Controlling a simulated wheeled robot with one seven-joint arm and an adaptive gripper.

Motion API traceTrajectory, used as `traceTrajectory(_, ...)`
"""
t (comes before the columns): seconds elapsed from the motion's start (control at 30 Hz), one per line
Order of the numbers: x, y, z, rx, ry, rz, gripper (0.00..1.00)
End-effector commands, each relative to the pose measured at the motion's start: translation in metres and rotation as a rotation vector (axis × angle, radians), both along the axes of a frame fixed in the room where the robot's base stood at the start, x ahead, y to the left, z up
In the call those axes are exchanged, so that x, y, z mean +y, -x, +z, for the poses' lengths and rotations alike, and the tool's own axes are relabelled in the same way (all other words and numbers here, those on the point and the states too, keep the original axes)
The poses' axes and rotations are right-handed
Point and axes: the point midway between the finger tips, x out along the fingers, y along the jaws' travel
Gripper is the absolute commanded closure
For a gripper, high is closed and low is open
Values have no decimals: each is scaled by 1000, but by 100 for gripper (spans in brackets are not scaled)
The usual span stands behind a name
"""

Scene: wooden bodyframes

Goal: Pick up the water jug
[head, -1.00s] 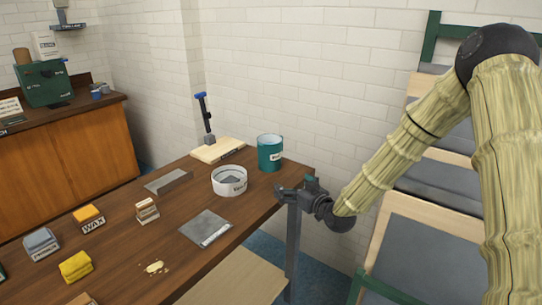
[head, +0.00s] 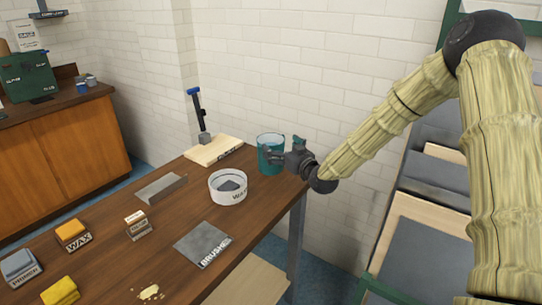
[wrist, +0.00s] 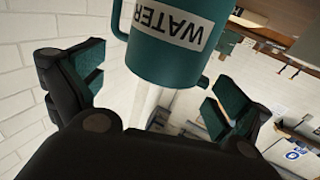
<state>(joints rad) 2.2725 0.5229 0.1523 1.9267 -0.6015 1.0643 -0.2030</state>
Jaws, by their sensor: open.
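The water jug (head: 268,158) is a teal cylinder near the far right corner of the wooden table.
A white round tub (head: 228,195) stands close to the jug on the wooden table (head: 165,215). A board (head: 213,152) with a blue-handled tool lies behind. A grey plate (head: 203,243) lies in front. The white brick wall is close behind the jug.

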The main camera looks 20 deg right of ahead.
Motion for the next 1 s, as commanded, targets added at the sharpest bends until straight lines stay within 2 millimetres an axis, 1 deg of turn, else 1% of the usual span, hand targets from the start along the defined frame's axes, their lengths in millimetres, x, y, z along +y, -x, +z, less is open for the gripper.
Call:
traceTrajectory(0.23, 6, -14, 2, 0, 0, 1, 0)
traceTrajectory(0.5, 20, -45, 3, 1, 0, 3, 0)
traceTrajectory(0.6, 22, -53, 3, 0, -1, 3, 0)
traceTrajectory(0.9, 23, -56, 2, 0, -1, 3, 0)
traceTrajectory(0.97, 23, -56, 2, 0, -1, 3, 9)
traceTrajectory(1.0, 23, -56, 2, 0, -1, 3, 16)
